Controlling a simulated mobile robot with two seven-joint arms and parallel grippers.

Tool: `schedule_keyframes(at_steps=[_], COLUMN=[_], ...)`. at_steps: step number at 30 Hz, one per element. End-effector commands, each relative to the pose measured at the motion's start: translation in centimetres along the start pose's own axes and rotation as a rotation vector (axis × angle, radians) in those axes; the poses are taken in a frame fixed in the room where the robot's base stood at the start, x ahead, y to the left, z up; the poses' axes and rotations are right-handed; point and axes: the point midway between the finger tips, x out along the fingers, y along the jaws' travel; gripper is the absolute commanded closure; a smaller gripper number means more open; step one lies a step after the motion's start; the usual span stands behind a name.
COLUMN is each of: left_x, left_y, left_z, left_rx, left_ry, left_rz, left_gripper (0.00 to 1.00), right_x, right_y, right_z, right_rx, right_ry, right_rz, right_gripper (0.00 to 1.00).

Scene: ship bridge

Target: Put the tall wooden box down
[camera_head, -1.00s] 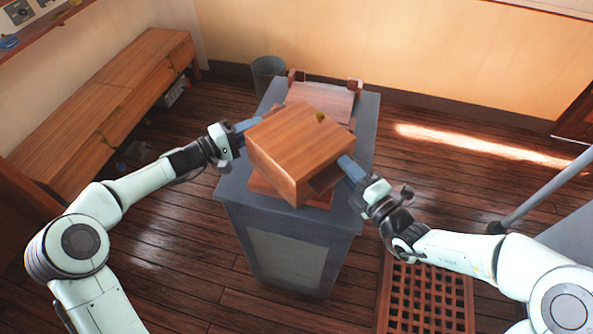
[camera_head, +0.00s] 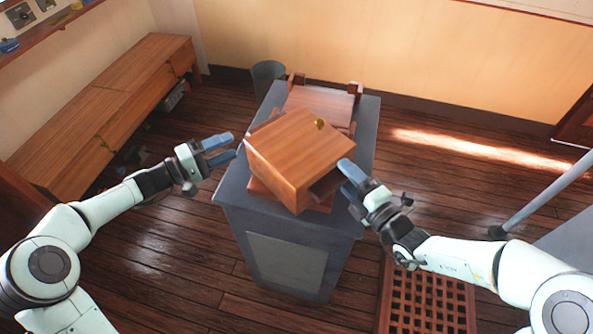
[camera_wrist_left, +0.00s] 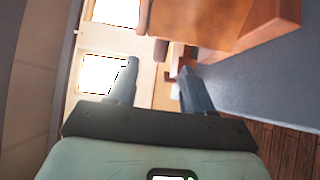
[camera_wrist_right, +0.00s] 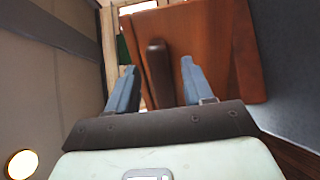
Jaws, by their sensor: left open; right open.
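The tall wooden box (camera_head: 298,152) sits on the grey pedestal (camera_head: 290,262), turned at an angle, with a small brass knob on its top. It also shows in the left wrist view (camera_wrist_left: 215,20) and the right wrist view (camera_wrist_right: 200,45). My left gripper (camera_head: 232,148) is open and empty, a short way left of the box and apart from it. My right gripper (camera_head: 345,177) is open at the box's right side, with its fingers on either side of a dark wooden bar (camera_wrist_right: 159,72) there. Whether its fingers touch the box is unclear.
A wooden stand (camera_head: 318,102) lies behind the box on the pedestal. A grey bin (camera_head: 268,76) stands behind the pedestal. A long wooden bench (camera_head: 105,105) runs along the left wall. A wooden grating (camera_head: 428,300) lies on the floor at the right, near a grey pole (camera_head: 545,197).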

Motion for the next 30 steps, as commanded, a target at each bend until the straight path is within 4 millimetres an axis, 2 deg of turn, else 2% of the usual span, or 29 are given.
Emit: schedule_keyframes(at_steps=[3, 9, 13, 21, 25, 30], left_x=[-2.1, -3.7, -3.8, -3.8, -3.8, -3.7], left_y=[0.0, 0.0, 0.0, 0.0, 0.0, 0.0], left_z=[-0.1, 0.0, 0.0, 0.0, 0.0, 0.0], left_rx=[0.001, 0.000, 0.000, 0.000, 0.000, 0.000], left_ry=[0.002, 0.000, -0.002, -0.001, -0.001, -0.001], left_rz=[-0.001, -0.001, 0.000, 0.000, 0.000, 0.000], left_gripper=[0.49, 0.49, 0.49, 0.49, 0.49, 0.49], right_x=[0.0, -0.2, -1.7, -6.1, -7.3, -7.6], right_y=[0.0, 0.0, 0.0, 0.0, 0.0, 0.0], right_z=[0.0, 0.0, 0.1, 0.1, 0.0, 0.0], right_rx=[0.000, 0.000, -0.003, -0.002, -0.001, 0.001], right_ry=[0.000, -0.001, -0.003, -0.004, -0.002, 0.000], right_rz=[0.000, 0.000, -0.001, -0.001, -0.001, 0.000], right_gripper=[0.49, 0.49, 0.49, 0.49, 0.49, 0.49])
